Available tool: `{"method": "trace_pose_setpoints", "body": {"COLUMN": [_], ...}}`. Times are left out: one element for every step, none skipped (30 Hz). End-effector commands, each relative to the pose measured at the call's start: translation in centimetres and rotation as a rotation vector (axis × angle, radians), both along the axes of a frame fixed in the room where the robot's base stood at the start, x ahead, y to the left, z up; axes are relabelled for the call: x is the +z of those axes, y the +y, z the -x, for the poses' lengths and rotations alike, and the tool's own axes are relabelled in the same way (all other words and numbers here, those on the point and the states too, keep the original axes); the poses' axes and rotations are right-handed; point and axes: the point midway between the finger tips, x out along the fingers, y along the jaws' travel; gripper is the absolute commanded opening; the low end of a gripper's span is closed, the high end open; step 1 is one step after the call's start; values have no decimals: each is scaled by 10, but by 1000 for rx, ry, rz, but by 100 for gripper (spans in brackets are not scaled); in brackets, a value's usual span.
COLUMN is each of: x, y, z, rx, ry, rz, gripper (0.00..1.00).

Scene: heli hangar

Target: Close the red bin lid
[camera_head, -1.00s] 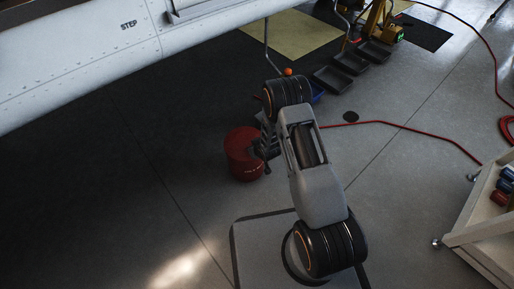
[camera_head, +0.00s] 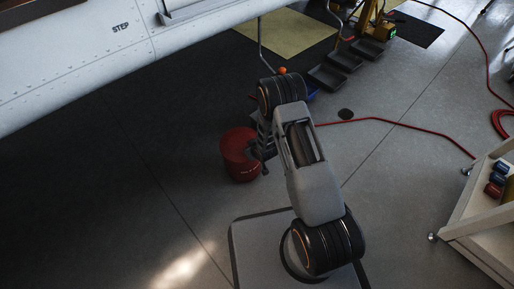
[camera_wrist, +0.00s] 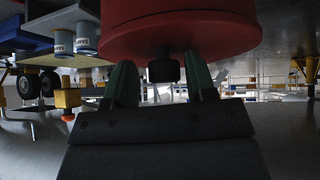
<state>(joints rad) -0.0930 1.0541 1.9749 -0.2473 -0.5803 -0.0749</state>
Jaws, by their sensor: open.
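The red bin (camera_head: 238,158) stands on the dark floor in the head view, left of my arm. Its right side is partly covered by my arm and gripper. I cannot tell from this view how its lid stands. In the wrist view a large red rounded surface with a rim (camera_wrist: 180,30) fills the top. A black block (camera_wrist: 163,70) shows at its lower edge. My gripper (camera_wrist: 160,76) is open, with one green-edged finger on each side of the block. I see gaps beside the block, and cannot tell whether anything touches.
A white aircraft body (camera_head: 90,55) hangs over the upper left. A red hose (camera_head: 400,125) lies across the floor. Grey trays (camera_head: 335,72) lie beyond my arm. A trolley (camera_head: 480,225) with cans stands at the right. The floor left of the bin is clear.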

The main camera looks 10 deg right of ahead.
Motion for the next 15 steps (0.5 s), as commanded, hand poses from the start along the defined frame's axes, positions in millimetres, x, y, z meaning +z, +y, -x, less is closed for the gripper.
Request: {"method": "trace_pose_setpoints", "body": {"x": [5,10,17,23,29,36,42,47,54,59,63,69,74,77,82], "y": [-1,-2,-4,-6,-8,-10,-11,-13,-15,-16,-17,-19,-20,-20,-21], "z": [9,11,15,18,22,26,30,33,38,41,45,49,52,55,59], "rx": [2,2,-1,-4,-5,-6,-7,-8,-10,-10,-11,-11,-11,-11,-11], "ry": [12,11,8,6,5,2,1,0,-2,-3,-4,-5,-7,-7,-9], "rz": [2,1,0,0,0,-1,-2,-1,-1,-2,-2,-3,-3,-3,-3], "gripper": [56,56,56,56,56,56,56,56,56,56,56,56,56,56,56]}}
